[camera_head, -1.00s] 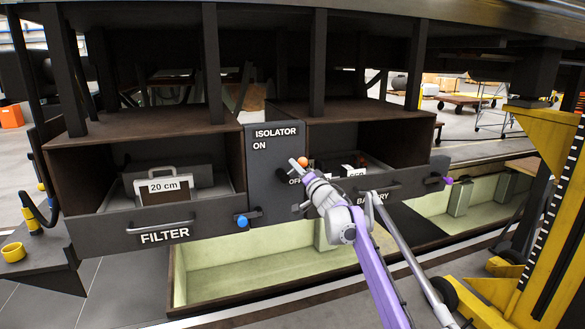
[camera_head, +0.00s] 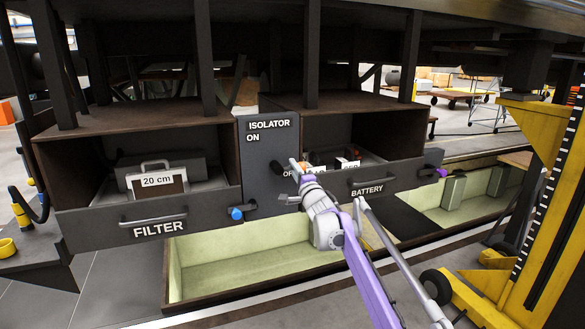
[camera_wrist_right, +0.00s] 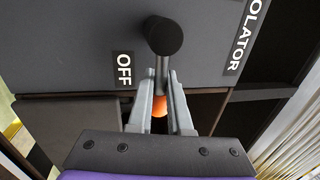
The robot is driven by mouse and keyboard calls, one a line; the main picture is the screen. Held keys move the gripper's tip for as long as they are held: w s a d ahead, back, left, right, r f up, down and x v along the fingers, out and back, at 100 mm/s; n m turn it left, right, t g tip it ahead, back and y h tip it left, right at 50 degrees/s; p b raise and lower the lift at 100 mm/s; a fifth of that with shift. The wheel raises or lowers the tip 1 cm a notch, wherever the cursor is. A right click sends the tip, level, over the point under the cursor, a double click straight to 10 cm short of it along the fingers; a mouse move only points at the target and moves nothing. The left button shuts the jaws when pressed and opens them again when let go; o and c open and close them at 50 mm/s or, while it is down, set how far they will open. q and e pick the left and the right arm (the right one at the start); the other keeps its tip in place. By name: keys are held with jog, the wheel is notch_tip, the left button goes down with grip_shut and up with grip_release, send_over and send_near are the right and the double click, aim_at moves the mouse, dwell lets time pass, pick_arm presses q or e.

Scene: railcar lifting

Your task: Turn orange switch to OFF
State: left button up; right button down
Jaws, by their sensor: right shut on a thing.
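The isolator panel (camera_head: 262,150) stands between the filter and battery drawers, with ON lettering above and OFF lettering lower right. In the right wrist view, the switch has a dark round pivot (camera_wrist_right: 163,36) and a grey lever (camera_wrist_right: 161,72) ending in an orange knob (camera_wrist_right: 158,107). My right gripper (camera_wrist_right: 160,82) is shut around the lever, with the orange knob between its fingers. The lever lies beside the OFF label (camera_wrist_right: 124,70). In the head view, my right gripper (camera_head: 297,166) is at the panel's right side and hides most of the switch. My left gripper is not in view.
The filter drawer (camera_head: 190,212) is left and the battery drawer (camera_head: 400,174) right of the panel. A blue-ended handle (camera_head: 237,213) projects low beside the panel. A yellow lifting jack (camera_head: 545,150) stands at right. A pale pit (camera_head: 230,262) lies below.

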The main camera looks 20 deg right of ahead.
jog(key=shift+d+f, duration=0.1)
jog(key=shift+d, duration=0.25)
jog(key=c, duration=0.9)
grip_release()
jog(key=shift+s, duration=0.1)
jog(key=shift+o, duration=0.3)
jog(key=shift+s+d, duration=0.1)
jog(key=shift+d, duration=0.1)
jog(key=shift+a, duration=0.2)
jog(key=s+f+b, duration=0.2)
jog(key=s+b, duration=0.1)
jog(key=s, duration=0.7)
jog(key=shift+s+d, duration=0.3)
